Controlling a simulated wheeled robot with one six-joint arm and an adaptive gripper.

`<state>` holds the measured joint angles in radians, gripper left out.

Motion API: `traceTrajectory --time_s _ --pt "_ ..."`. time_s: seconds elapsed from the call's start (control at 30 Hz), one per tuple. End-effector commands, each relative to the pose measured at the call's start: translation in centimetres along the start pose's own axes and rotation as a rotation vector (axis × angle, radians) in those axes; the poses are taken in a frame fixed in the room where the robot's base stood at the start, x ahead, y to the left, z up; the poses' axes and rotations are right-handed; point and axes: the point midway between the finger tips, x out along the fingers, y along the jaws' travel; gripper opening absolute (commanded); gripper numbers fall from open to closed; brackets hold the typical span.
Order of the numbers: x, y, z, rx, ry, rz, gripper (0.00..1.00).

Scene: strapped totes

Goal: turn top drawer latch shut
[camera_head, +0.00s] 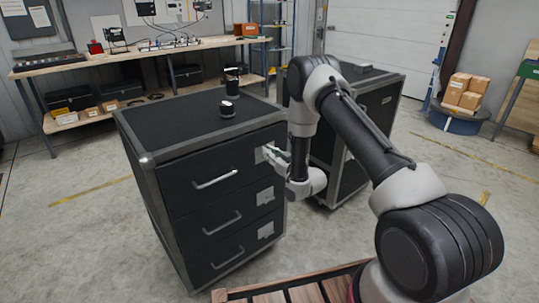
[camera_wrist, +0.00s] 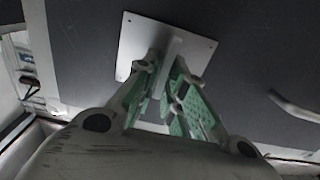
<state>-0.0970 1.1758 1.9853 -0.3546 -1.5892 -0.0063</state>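The black cabinet (camera_head: 180,140) has a top drawer (camera_head: 200,173) with a silver bar handle (camera_head: 215,179). The top drawer's latch has a pale square plate (camera_wrist: 131,37) on the drawer's right side, with a grey tab (camera_wrist: 168,47) standing out from it. My gripper (camera_head: 274,156) is at this latch and partly hides it in the head view. In the wrist view my gripper's green-padded fingers (camera_wrist: 167,68) close in on both sides of the tab. The tab's exact angle is hard to tell.
Two lower drawers have handles and latch plates (camera_head: 265,196). Two dark cylindrical items (camera_head: 228,108) stand on the cabinet top. A second black cabinet (camera_head: 380,105) stands close on the right, behind my arm. A slatted wooden surface (camera_head: 300,293) is in front. Floor to the left is clear.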

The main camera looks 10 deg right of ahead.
Motion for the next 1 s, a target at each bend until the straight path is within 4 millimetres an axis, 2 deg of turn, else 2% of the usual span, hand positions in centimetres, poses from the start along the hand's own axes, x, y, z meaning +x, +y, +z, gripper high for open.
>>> traceTrajectory --time_s 0.47,1.0 --pt "-0.03 0.14 0.02 0.077 0.0 0.0 0.0" --pt "-0.04 0.78 0.25 0.535 -0.001 0.0 0.0"
